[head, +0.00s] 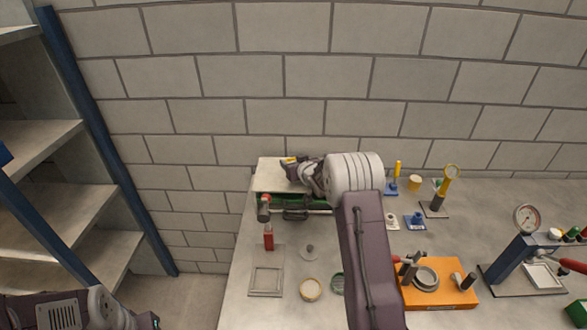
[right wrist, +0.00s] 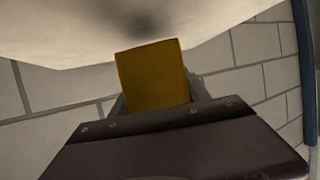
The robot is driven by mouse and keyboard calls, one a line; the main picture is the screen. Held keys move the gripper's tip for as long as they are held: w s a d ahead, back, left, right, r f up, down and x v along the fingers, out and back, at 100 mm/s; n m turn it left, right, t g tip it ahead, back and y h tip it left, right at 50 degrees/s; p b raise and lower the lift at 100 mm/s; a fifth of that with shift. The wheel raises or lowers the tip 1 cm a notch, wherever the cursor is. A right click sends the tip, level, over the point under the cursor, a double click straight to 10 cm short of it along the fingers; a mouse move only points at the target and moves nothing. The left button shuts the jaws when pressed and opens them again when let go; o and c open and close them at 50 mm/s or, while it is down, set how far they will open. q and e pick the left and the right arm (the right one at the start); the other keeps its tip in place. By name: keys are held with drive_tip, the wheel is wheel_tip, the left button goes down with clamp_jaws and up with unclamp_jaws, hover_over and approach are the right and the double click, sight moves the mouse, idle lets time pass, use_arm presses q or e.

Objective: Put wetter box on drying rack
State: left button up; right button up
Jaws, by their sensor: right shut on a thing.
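My right gripper (head: 297,168) is at the back of the bench, over the pale sandbed top (head: 267,174). It is shut on a small yellow box (head: 289,159), mostly hidden by the gripper in the head view. In the right wrist view the yellow box (right wrist: 152,78) sticks out past the dark gripper edge (right wrist: 150,118), close to a pale surface with a dark shadow. I cannot tell whether they touch. No thing in view is clearly a drying rack; a flat grey frame (head: 266,281) lies at the bench's left front. My left gripper is not in view.
A red bottle (head: 268,238), a round dish (head: 310,289) and an orange tray (head: 438,284) stand on the bench. A gauge stand (head: 526,222) is at right. Grey shelves (head: 60,205) stand at left. A block wall (head: 285,75) is close behind the sandbed.

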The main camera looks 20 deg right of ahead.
drive_tip(key=shift+f, duration=0.8)
drive_tip(key=shift+w+f, duration=0.15)
drive_tip(key=shift+f, duration=0.25)
drive_tip(key=shift+f, duration=0.15)
drive_tip(key=o, duration=1.7)
drive_tip(key=shift+c, duration=0.2)
